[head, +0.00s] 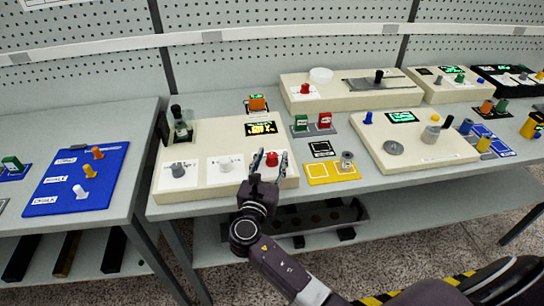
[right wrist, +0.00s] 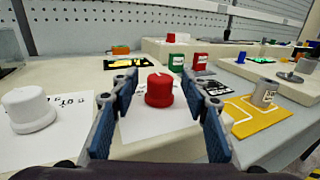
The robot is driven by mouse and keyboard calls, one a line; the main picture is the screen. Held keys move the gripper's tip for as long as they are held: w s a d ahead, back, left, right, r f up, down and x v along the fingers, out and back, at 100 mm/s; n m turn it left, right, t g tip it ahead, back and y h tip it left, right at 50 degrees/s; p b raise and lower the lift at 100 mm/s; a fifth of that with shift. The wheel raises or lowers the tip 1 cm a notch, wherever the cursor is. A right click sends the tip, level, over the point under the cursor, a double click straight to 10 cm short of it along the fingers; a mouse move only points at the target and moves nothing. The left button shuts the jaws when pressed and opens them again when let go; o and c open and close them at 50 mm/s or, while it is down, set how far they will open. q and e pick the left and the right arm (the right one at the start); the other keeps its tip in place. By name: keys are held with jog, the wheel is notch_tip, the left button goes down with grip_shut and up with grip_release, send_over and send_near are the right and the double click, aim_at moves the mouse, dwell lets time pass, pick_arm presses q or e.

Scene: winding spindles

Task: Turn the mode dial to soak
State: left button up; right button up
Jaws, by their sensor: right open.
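A cream control panel (head: 205,188) on the middle bench carries a grey knob (head: 178,170), a white knob (head: 226,164) and a red knob (head: 271,159), each on a white label plate. The print is too small to tell which is the mode dial. My right gripper (head: 271,163) is open at the red knob. In the right wrist view the red knob (right wrist: 160,90) stands between the two blue-padded fingers, with a gap on each side. The white knob (right wrist: 28,109) is left of the fingers. My left gripper is out of view.
The panel also has a small lit display (head: 261,128) and a lever with a dark handle (head: 178,118). A yellow tray (head: 332,172) with a metal cylinder (head: 347,160) lies to the right. Green and red blocks (head: 324,120) stand behind it.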

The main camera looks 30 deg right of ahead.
jog(key=v, duration=1.1)
jog(key=shift+s+r, duration=0.1)
jog(key=shift+s, duration=0.05)
